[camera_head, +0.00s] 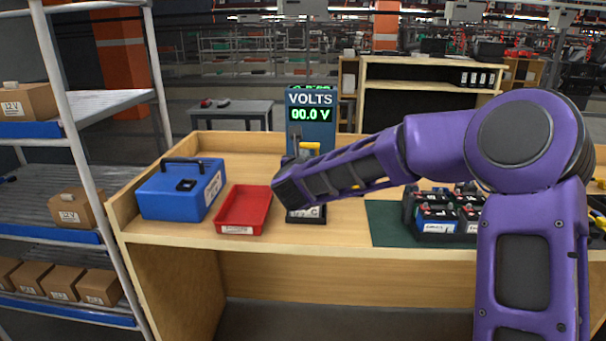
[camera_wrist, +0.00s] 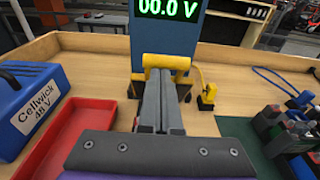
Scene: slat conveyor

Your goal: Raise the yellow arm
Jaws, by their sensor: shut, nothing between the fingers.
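The yellow arm (camera_wrist: 167,63) shows in the wrist view as a yellow crossbar with side pieces, in front of the blue voltage tester (camera_wrist: 168,25). In the head view, part of the yellow arm (camera_head: 309,147) shows below the tester's display (camera_head: 310,114), which reads 00.0 V. My gripper (camera_wrist: 160,82) is shut and empty. Its fingertips point at the yellow arm and overlap its lower middle in the wrist view; I cannot tell whether they touch. In the head view my wrist hides the fingers and much of the tester's lower part.
A red tray (camera_head: 243,211) and a blue case (camera_head: 182,189) stand left of the tester on the wooden bench (camera_head: 340,236). Several batteries (camera_head: 436,217) stand on a green mat (camera_head: 385,222) to the right. A yellow clip (camera_wrist: 207,97) is just right of the arm.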

